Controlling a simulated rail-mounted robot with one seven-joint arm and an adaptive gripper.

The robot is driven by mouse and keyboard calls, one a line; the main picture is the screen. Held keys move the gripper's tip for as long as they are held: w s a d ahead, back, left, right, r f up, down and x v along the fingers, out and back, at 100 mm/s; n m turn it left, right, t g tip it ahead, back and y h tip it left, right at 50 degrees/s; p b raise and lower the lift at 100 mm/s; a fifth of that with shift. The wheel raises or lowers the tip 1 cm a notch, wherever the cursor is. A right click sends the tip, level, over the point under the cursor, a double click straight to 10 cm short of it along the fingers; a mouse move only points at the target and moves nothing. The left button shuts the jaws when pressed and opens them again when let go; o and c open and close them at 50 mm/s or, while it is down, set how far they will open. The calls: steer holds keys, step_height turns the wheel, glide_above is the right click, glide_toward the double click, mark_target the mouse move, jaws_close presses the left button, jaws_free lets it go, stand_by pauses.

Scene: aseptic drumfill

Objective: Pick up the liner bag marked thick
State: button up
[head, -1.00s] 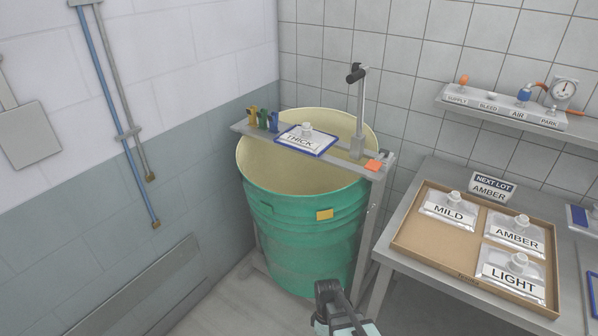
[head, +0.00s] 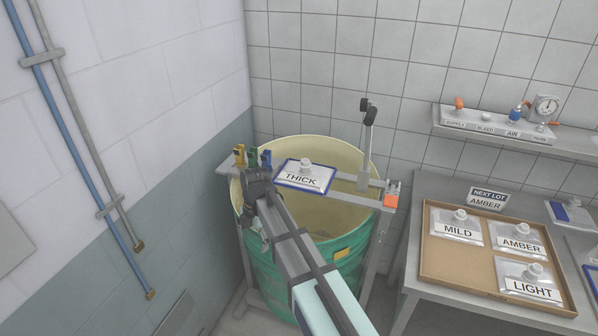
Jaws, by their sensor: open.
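The liner bag marked THICK (head: 304,175) lies flat on a blue-edged plate on the bar across the top of the green drum (head: 290,263). Its pale round cap points up. My gripper (head: 252,232) is at the left front of the drum, in front of its wall and left of and below the bag. It is open and apart from the bag. My arm hides part of the drum's front, and the fingertips are small and partly hidden.
Yellow, green and blue clips (head: 252,157) stand on the bar left of the bag. A cardboard tray (head: 455,272) on the side table holds bags marked MILD (head: 457,229), AMBER (head: 517,243) and LIGHT (head: 530,286).

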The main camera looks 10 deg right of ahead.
steer(key=w+d+r+m+b, duration=0.1)
steer(key=w+d+r, duration=0.2)
steer(key=w, duration=0.3)
steer(key=w+d+r+m+b, duration=0.1)
steer(key=w+d+r+b, duration=0.1)
steer(key=w+r, duration=0.3)
step_height(320, 180, up, 18)
steer(key=m+t+h+b, duration=0.1)
steer(key=m+b, duration=0.2)
steer(key=m, duration=0.1)
glide_above(305, 161)
steer(key=f+p, duration=0.1)
steer(key=f, duration=0.5)
steer(key=f+p, duration=0.2)
steer(key=f, duration=0.3)
steer(key=shift+w+f, duration=0.2)
steer(key=shift+f, duration=0.2)
steer(key=shift+s+f+p, duration=0.1)
steer(key=shift+f+p, duration=0.65)
steer(key=shift+p, duration=0.2)
steer(key=shift+f+p, duration=0.7)
steer(key=shift+f, duration=1.15)
jaws_close()
